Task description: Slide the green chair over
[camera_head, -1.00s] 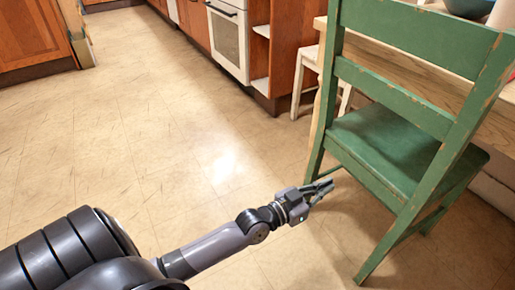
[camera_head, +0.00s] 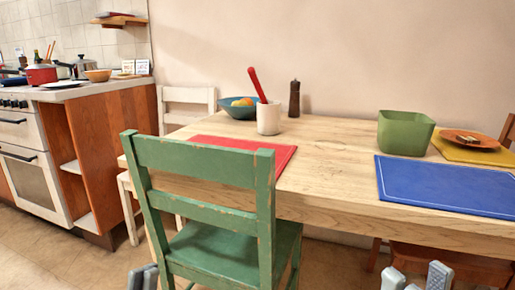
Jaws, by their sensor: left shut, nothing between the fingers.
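The green chair (camera_head: 215,207) is a worn, green-painted wooden chair. It stands upright in front of the wooden table, left of the middle, with its slatted back towards me and its seat (camera_head: 225,249) on the table side. Its lower legs are cut off by the bottom edge. My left gripper (camera_head: 143,278) shows only as grey fingertips at the bottom edge, just left of the chair back's left post. It is shut and empty; I cannot tell whether it touches the chair. My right gripper (camera_head: 416,278) shows only as grey tips at the bottom, right of the chair.
The wooden table (camera_head: 340,155) holds a red placemat (camera_head: 243,151), a blue placemat (camera_head: 446,186), a green bin (camera_head: 405,133), a fruit bowl (camera_head: 238,108) and a white crock (camera_head: 268,119). A white chair (camera_head: 187,106) stands beyond the table's left end. A kitchen counter (camera_head: 105,88) is at left.

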